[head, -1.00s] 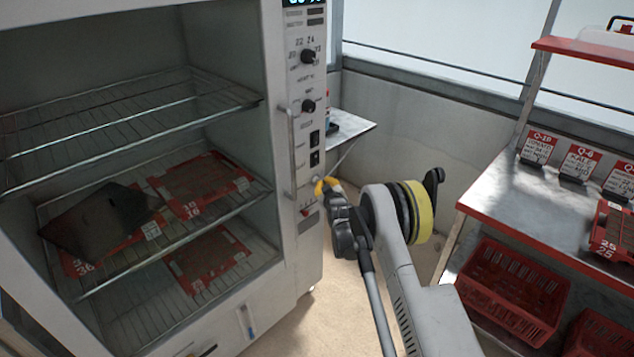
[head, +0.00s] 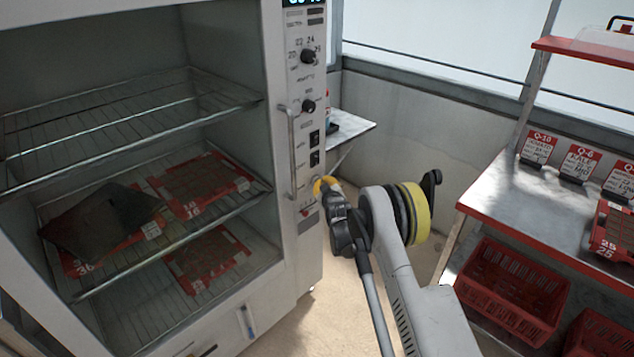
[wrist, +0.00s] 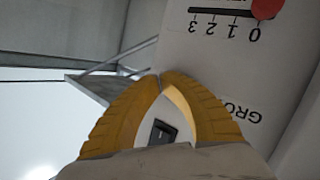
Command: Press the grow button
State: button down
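The control panel (head: 309,120) runs down the right front of the white cabinet. My gripper (head: 317,187) is at the lower part of this panel, its yellow fingers pointing at it. In the wrist view my gripper (wrist: 160,75) has its fingertips together, with nothing held at the tips. A label starting "GRO" (wrist: 243,110) shows upside down on the panel, right of the fingers. The grow button itself cannot be made out; the fingers may hide it. A dark rocker switch (wrist: 162,132) shows through the gap between the fingers. Contact with the panel cannot be told.
A red slider knob (wrist: 265,8) sits by the 0 mark of a scale. A vertical door handle (head: 291,150) is left of the panel. The cabinet's wire shelves (head: 130,110) hold red trays and a dark plate. A bench (head: 505,190) stands to the right, with red crates below.

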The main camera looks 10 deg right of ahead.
jog(key=shift+w+a, duration=0.1)
dwell(0.6)
jog(key=shift+s+d, duration=0.55)
jog(key=shift+s, duration=0.2)
jog(key=s+d, duration=0.1)
jog(key=s, duration=0.1)
jog(key=s+d, duration=0.2)
dwell(0.4)
